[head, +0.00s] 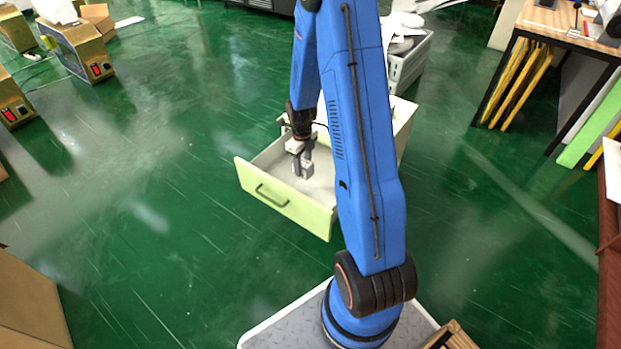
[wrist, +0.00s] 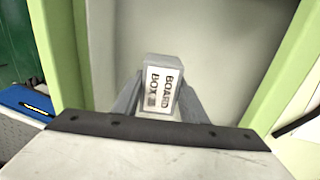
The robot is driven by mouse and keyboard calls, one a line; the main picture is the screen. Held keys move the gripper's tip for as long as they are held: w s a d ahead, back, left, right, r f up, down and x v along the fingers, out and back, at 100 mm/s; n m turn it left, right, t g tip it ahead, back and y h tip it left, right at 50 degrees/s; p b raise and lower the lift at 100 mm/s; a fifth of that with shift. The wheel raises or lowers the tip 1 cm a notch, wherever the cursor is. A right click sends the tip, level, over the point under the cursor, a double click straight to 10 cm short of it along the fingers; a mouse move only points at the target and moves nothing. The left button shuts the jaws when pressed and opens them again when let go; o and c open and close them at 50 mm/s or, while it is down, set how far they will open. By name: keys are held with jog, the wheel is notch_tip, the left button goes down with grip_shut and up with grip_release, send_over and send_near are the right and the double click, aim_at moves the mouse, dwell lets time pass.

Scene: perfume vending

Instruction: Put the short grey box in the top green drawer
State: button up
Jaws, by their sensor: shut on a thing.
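In the head view my gripper (head: 302,168) is over the inside of the pulled-out top green drawer (head: 290,203). The drawer is pale green with a dark handle on its front and a light grey bottom. The wrist view shows the drawer's bottom (wrist: 200,30) behind the box. I cannot tell whether the box touches it. My arm hides part of the cabinet.
A light grey bin (head: 408,60) stands behind the cabinet. A wooden table (head: 565,28) is at the upper right. Gold machines (head: 75,50) and a cardboard box (head: 98,18) stand at the upper left. The green floor left of the drawer is clear.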

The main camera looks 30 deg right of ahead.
jog(key=shift+f, duration=4.45)
jog(key=shift+f, duration=0.1)
jog(key=o, duration=1.1)
jog(key=shift+o, duration=0.2)
